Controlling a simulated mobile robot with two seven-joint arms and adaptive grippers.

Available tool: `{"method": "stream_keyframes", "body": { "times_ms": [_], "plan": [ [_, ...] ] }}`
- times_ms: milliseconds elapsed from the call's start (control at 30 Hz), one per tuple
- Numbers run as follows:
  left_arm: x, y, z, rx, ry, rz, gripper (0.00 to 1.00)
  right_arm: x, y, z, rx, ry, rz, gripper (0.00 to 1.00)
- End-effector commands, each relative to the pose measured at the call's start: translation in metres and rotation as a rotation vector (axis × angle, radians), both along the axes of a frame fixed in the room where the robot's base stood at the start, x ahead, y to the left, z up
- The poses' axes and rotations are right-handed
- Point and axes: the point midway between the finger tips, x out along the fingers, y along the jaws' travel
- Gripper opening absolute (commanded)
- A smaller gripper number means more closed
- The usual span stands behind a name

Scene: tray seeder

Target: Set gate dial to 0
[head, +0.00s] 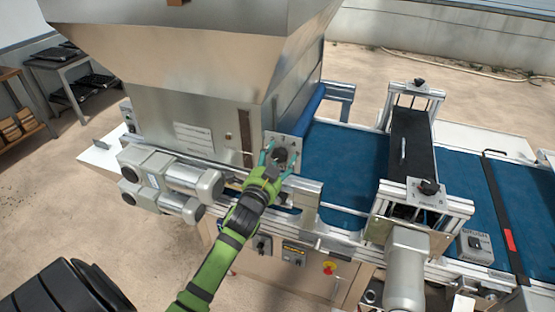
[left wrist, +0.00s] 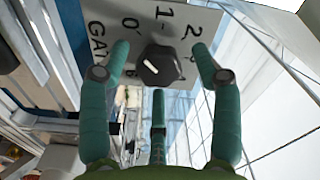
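The gate dial is a black knob with a white pointer line, on a pale plate (left wrist: 225,20) marked GATE, 0, 1 and 2. In the left wrist view the dial (left wrist: 162,66) has its line on its left side, slanting to the upper left; the exact reading is unclear. In the head view the dial (head: 281,155) is on the hopper's lower corner. My left gripper (head: 280,152) is at it, with teal fingers spread. In the left wrist view the gripper (left wrist: 159,50) is open, fingertips either side of the knob with visible gaps. My right gripper is not in view.
The metal hopper (head: 190,65) rises behind the dial. Motors (head: 175,180) stick out to its left. A blue conveyor belt (head: 345,160) runs right, past a framed black roller unit (head: 410,150) with another black knob (head: 428,187). A brush control box (head: 475,246) is further right.

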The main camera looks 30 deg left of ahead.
Motion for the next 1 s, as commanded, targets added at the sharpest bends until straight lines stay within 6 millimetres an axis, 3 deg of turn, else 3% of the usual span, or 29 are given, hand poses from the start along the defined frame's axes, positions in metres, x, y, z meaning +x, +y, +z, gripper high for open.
{"method": "stream_keyframes", "body": {
  "times_ms": [267, 700, 1000],
  "plan": [
    [-0.008, -0.002, -0.002, 0.001, 0.004, 0.000, 0.64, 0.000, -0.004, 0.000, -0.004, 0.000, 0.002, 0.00],
    [-0.091, -0.022, -0.001, 0.000, 0.003, 0.001, 0.64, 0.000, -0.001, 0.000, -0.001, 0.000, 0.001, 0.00],
    [-0.116, -0.028, -0.001, 0.000, 0.001, 0.001, 0.64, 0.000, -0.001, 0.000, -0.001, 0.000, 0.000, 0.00]
  ]
}}
